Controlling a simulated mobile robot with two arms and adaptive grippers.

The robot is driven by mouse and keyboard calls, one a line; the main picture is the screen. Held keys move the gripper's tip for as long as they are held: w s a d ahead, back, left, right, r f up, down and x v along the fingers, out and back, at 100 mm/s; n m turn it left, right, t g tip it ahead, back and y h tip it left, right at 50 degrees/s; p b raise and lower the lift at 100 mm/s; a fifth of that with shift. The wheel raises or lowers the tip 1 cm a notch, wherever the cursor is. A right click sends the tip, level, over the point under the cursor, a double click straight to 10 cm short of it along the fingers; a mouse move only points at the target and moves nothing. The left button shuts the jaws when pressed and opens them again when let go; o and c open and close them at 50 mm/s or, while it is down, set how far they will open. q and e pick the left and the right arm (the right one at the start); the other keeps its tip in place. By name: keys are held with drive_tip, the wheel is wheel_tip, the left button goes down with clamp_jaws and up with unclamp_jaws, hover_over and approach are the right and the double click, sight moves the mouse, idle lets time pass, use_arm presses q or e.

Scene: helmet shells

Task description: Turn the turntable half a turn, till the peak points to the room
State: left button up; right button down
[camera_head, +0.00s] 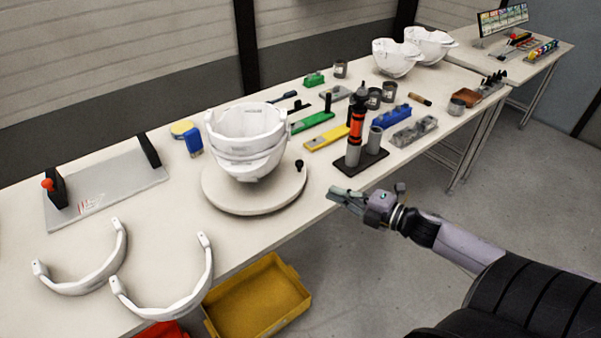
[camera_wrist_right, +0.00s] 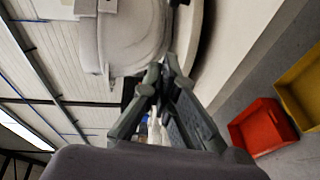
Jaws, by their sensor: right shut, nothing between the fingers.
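A round pale turntable (camera_head: 254,196) sits at the bench's front edge in the head view. A white helmet shell (camera_head: 245,140) stands on it, open side up; I cannot tell for sure which way its peak points. A small black knob (camera_head: 299,165) stands at the turntable's right rim. My right gripper (camera_head: 337,197) is shut and empty, off the bench's front edge, right of the turntable and apart from it. In the right wrist view the gripper (camera_wrist_right: 163,72) shows with the shell (camera_wrist_right: 140,35) and the turntable's rim (camera_wrist_right: 193,30) beyond it. My left gripper is out of view.
A black stand with bottles and an orange-banded tool (camera_head: 355,130) is on the bench right of the turntable. A yellow bin (camera_head: 258,300) and a red bin (camera_wrist_right: 262,127) are below the bench.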

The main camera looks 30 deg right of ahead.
drive_tip(key=x, duration=0.2)
drive_tip(key=d+x, duration=0.1)
drive_tip(key=x, duration=0.1)
drive_tip(key=shift+w+a+f, duration=0.1)
drive_tip(key=shift+w+f, duration=0.05)
drive_tip(key=shift+w, duration=0.35)
drive_tip(key=p+x, duration=0.1)
drive_tip(key=x, duration=0.4)
drive_tip(key=shift+w+a, duration=0.2)
drive_tip(key=shift+w, duration=0.05)
drive_tip(key=shift+w+d+f, duration=0.15)
drive_tip(key=shift+w+d, duration=0.45)
drive_tip(key=shift+w, duration=0.4)
drive_tip(key=shift+w+d+f, duration=0.1)
drive_tip(key=shift+w, duration=0.2)
drive_tip(key=shift+w+d, duration=0.1)
drive_tip(key=shift+w, duration=0.1)
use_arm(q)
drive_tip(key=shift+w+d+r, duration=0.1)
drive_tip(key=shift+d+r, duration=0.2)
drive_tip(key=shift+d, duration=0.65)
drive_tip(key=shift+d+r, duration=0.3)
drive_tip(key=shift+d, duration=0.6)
use_arm(e)
drive_tip(key=shift+f, duration=0.1)
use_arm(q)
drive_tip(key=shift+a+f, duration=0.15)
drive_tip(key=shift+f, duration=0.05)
use_arm(e)
drive_tip(key=shift+w+d, duration=0.25)
